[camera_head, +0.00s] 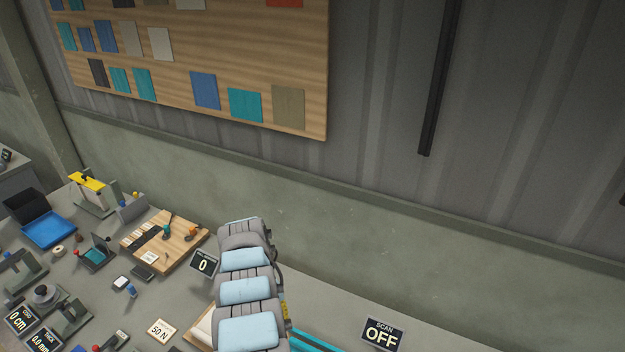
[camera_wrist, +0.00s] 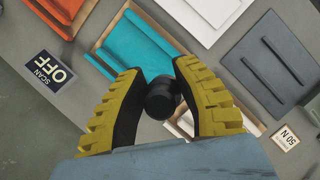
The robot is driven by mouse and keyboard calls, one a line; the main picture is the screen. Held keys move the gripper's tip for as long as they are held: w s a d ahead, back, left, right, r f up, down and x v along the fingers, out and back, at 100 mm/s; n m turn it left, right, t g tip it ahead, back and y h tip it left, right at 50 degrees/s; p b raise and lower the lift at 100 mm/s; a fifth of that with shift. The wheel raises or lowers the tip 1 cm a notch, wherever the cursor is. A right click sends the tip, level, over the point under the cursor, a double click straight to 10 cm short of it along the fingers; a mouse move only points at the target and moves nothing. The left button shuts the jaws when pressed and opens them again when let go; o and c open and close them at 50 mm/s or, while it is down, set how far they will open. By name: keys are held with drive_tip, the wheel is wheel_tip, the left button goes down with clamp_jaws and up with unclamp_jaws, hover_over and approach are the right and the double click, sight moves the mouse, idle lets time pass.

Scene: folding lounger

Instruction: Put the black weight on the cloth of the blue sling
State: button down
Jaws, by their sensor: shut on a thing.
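My gripper (camera_wrist: 160,85) shows in the wrist view, its yellow and black fingers shut on the black weight (camera_wrist: 160,100). The weight is a small dark cylinder, partly hidden between the fingers. Beyond it, up and to the left, lies a teal-blue cloth panel (camera_wrist: 138,48) with a bar along it, in a pale frame. It is the bluest panel here, but I cannot tell for certain that it is the blue sling. The weight appears in front of its lower edge; the height gap is unclear. In the head view my arm hides the gripper, and teal strips (camera_head: 325,341) show beside the arm.
In the wrist view, an orange panel (camera_wrist: 62,8), a white panel (camera_wrist: 215,10) and a dark grey panel (camera_wrist: 272,65) lie around the teal one. A SCAN OFF sign (camera_wrist: 50,72) stands left. In the head view, fixtures and a blue tray (camera_head: 48,229) crowd the bench's left.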

drive_tip(key=shift+d+r, duration=0.1)
drive_tip(key=shift+d, duration=0.25)
drive_tip(key=shift+d+r+m, duration=0.25)
drive_tip(key=shift+d+m, duration=0.25)
drive_tip(key=shift+w+d+r+m+y, duration=0.1)
drive_tip(key=shift+d+r+m+y, duration=0.15)
drive_tip(key=shift+d, duration=0.3)
drive_tip(key=shift+w+d+r+m+y, duration=0.15)
drive_tip(key=shift+d+m, duration=0.2)
drive_tip(key=shift+d, duration=0.2)
drive_tip(key=shift+s+d+r, duration=0.1)
drive_tip(key=shift+d, duration=0.1)
drive_tip(key=shift+s+d+r+m+g+y+p, duration=0.1)
drive_tip(key=shift+d+r+m+g+y+p, duration=0.15)
drive_tip(key=shift+d+m, duration=0.5)
drive_tip(key=shift+s+d+r+m+y+p, duration=0.15)
drive_tip(key=shift+d+r+m, duration=0.25)
drive_tip(key=shift+d, duration=0.7)
drive_tip(key=shift+d+r+m+g+y+p, duration=0.25)
drive_tip(key=shift+d+m, duration=0.3)
drive_tip(key=shift+d, duration=0.4)
